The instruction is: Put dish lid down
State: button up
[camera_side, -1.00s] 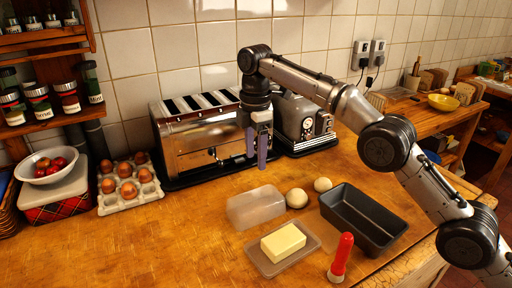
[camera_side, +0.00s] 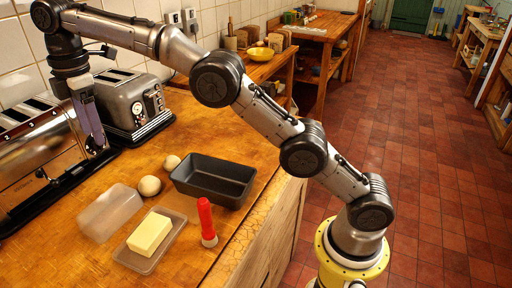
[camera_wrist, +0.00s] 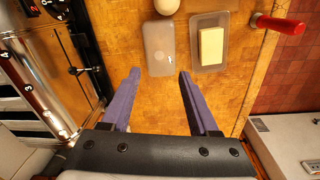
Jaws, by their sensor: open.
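The dish lid (camera_side: 112,212), a translucent pale box shape, rests on the wooden counter, beside and apart from the butter dish. The butter dish (camera_side: 135,262) is a shallow clear tray holding a yellow butter block (camera_side: 150,232). In the wrist view, the lid (camera_wrist: 158,48) lies beyond my fingertips and the dish (camera_wrist: 207,66) is to its right. My gripper (camera_side: 97,143) hangs above the counter in front of the toasters, clear of the lid. In the wrist view, its purple fingers (camera_wrist: 160,73) are apart with nothing between them.
A long steel toaster (camera_side: 40,165) and a second toaster (camera_side: 130,105) stand along the wall side. Two pale round items, one the nearer ball (camera_side: 149,186), a black loaf tin (camera_side: 213,181) and a red-handled tool (camera_side: 206,220) surround the lid and dish. Bare counter lies left of the lid.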

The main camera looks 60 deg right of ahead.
jog(key=s+d+r+m+t, duration=0.1)
jog(key=s+d+r+m, duration=0.4)
jog(key=s, duration=0.4)
jog(key=s+d+r+m+t, duration=0.2)
jog(key=s+d+r+m, duration=0.1)
jog(key=s+d, duration=0.5)
jog(key=s+d+f+m+t, duration=0.1)
jog(key=s+f+m, duration=0.3)
jog(key=s, duration=0.6)
jog(key=s+d+f+m+t, duration=0.1)
jog(key=s+d+f+m, duration=0.2)
jog(key=s+f, duration=0.6)
jog(key=shift+s+m, duration=0.5)
jog(key=shift+s, duration=0.6)
